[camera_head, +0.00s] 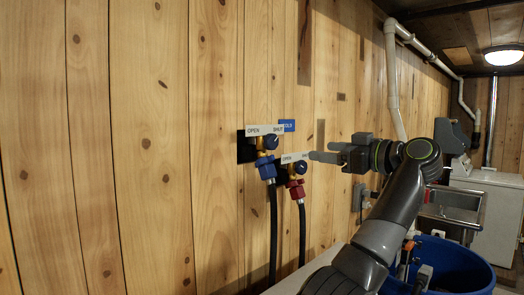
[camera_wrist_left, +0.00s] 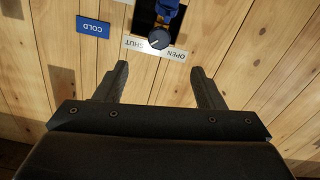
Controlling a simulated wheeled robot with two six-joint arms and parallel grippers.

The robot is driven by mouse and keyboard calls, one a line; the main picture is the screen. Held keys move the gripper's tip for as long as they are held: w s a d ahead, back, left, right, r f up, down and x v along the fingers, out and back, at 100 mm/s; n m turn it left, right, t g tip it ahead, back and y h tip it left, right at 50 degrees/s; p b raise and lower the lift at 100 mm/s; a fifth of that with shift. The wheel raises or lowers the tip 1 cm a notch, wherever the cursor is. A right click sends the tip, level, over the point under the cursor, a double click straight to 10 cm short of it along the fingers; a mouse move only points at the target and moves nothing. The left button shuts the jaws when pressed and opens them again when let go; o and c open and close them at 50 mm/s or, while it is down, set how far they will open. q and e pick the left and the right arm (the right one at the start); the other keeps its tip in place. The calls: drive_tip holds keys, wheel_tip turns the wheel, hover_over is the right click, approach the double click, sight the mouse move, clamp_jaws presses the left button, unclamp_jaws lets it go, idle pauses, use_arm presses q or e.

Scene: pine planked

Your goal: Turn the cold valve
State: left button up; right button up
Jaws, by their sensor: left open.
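The cold valve has a dark round knob (camera_head: 271,142) above a blue body (camera_head: 266,168), on the plank wall beside a blue COLD sign (camera_head: 287,125). A white OPEN/SHUT plate (camera_head: 258,130) sits behind the knob. In the left wrist view the knob (camera_wrist_left: 159,40) appears upside down, beyond the fingertips and roughly between them, with the COLD sign (camera_wrist_left: 93,29) to the left. My left gripper (camera_head: 318,151) is open and empty, to the right of the cold valve in the head view and apart from its knob; it also shows in the left wrist view (camera_wrist_left: 160,68). My right gripper is out of view.
A second valve with a red body (camera_head: 297,190) and dark knob (camera_head: 302,168) is close by, lower right. Black hoses (camera_head: 273,230) hang below both valves. A blue tub (camera_head: 450,268) stands at lower right. The wall left of the valves is bare.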

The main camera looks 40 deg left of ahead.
use_arm(q)
drive_tip(key=p, duration=0.6)
approach(274, 143)
drive_tip(key=a, duration=0.7)
drive_tip(key=shift+w+a, duration=0.35)
drive_tip(key=shift+a, duration=0.05)
drive_tip(key=shift+a+f, duration=0.1)
drive_tip(key=shift+a, duration=0.3)
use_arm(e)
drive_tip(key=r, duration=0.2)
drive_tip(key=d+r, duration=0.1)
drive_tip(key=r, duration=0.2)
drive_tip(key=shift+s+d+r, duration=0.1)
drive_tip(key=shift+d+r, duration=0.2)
